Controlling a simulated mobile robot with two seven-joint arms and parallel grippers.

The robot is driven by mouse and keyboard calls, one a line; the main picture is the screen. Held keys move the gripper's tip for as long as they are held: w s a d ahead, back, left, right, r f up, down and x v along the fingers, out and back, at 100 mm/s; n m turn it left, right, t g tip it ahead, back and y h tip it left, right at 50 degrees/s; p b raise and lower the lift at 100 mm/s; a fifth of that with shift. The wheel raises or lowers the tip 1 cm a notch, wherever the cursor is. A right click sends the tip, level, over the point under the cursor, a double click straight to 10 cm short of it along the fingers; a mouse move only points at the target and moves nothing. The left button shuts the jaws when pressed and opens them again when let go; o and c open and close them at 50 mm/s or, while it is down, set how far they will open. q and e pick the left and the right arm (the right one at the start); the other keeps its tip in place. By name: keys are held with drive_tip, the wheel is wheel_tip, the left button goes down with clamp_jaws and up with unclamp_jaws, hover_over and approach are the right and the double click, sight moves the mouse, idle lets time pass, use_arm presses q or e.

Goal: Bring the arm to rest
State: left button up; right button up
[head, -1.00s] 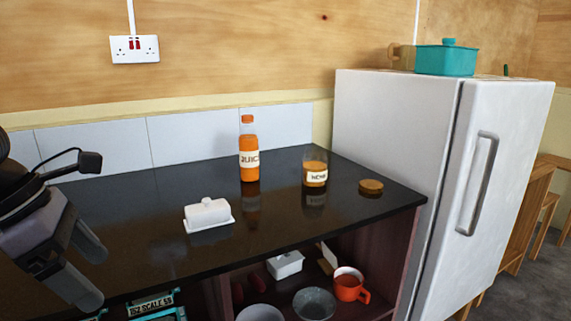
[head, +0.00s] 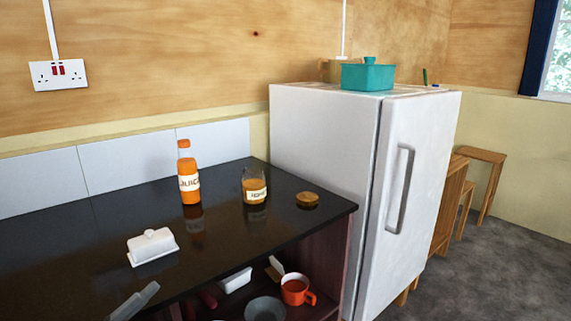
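My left gripper (head: 137,301) shows only by its grey fingertips at the bottom left of the head view. The tips look apart with nothing between them; the rest of that arm is out of frame. They are in front of the black counter (head: 85,235), below the white butter dish (head: 152,247) in the picture. My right gripper is not in view.
On the counter stand an orange juice bottle (head: 189,178), a honey jar (head: 254,187) and a round lid (head: 307,199). Below are a red mug (head: 296,290) and bowl (head: 265,309). A white fridge (head: 320,150) carries a teal pot (head: 368,75).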

use_arm(q)
drive_tip(key=s+f+n+g+y+p, duration=0.1)
drive_tip(key=s+f+n+g+y, duration=0.1)
drive_tip(key=s+f+n+y, duration=0.2)
drive_tip(key=s+a+f+n+g+y+p, duration=0.1)
drive_tip(key=s+f+n+g+y, duration=0.1)
drive_tip(key=s+f+n, duration=0.3)
drive_tip(key=s+f+n+g+y, duration=0.2)
drive_tip(key=s+f+n+y, duration=0.2)
drive_tip(key=f+n, duration=0.5)
wheel_tip(320, 180, down, 7)
drive_tip(key=shift+s+a+f+y+p, duration=0.1)
drive_tip(key=shift+s+a+y+p, duration=0.25)
drive_tip(key=shift+y, duration=0.45)
